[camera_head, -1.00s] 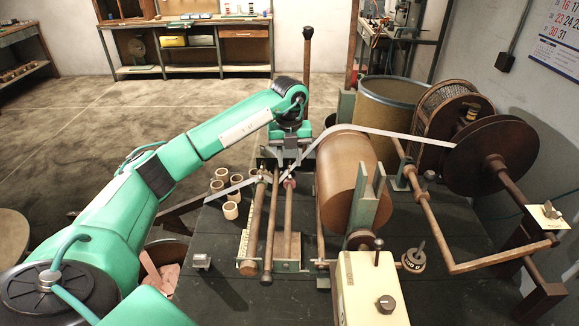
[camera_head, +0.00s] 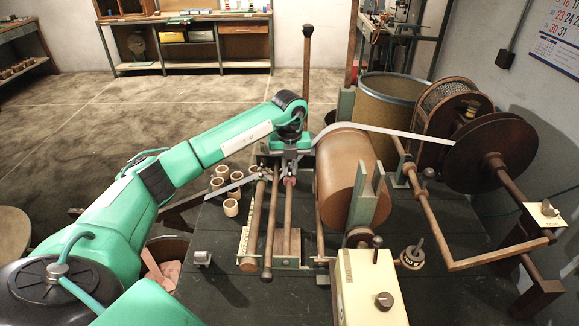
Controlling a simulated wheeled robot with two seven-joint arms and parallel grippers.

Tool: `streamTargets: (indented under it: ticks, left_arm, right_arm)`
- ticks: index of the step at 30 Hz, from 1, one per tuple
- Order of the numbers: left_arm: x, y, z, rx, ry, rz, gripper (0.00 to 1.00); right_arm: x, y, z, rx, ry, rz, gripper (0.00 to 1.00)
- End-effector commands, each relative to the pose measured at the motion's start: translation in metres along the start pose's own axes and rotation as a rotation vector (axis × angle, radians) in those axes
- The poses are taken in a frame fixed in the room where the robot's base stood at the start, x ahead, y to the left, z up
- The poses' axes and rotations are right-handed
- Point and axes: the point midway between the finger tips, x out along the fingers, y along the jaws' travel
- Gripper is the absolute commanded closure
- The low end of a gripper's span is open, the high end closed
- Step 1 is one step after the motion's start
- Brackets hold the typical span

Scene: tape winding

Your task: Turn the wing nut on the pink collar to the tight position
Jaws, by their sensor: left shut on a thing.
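The pink collar (camera_head: 291,181) is a small pinkish ring on a rod of the guide frame, left of the big brown roller. My left gripper (camera_head: 289,172) reaches in from the left and points down at the collar. It is shut on the wing nut, which is mostly hidden under the gripper, so its angle cannot be told. My right gripper is not in view.
A pale tape (camera_head: 390,131) runs from the dark reel (camera_head: 490,154) over the brown roller (camera_head: 347,170). Several small cores (camera_head: 231,207) stand left of the frame. A cream control box (camera_head: 370,290) stands in front. The table's front left is mostly clear.

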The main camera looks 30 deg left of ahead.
Motion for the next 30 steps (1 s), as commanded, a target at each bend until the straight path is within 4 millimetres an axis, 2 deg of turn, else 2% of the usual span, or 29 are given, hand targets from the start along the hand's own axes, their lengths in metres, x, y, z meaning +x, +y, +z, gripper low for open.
streamTargets:
  ticks: [6, 15, 16, 19, 30]
  left_arm:
    - [0.0003, 0.0004, 0.0006, 0.109, -0.001, 0.0, 1.0]
    - [-0.0006, 0.0002, 0.0003, 0.126, 0.0, 0.0, 1.0]
    - [-0.0006, 0.0002, 0.0003, 0.126, 0.0, 0.0, 0.85]
    - [-0.0006, 0.0001, 0.0003, 0.126, 0.0, 0.0, 0.65]
    - [-0.005, -0.0003, 0.0005, 0.125, -0.001, -0.002, 0.65]
  right_arm:
    - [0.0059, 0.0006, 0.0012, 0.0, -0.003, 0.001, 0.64]
    - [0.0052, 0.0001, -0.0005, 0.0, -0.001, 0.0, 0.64]
    - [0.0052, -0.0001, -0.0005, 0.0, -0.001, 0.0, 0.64]
    - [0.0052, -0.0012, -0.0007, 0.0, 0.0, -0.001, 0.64]
    - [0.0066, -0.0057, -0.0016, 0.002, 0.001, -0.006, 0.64]
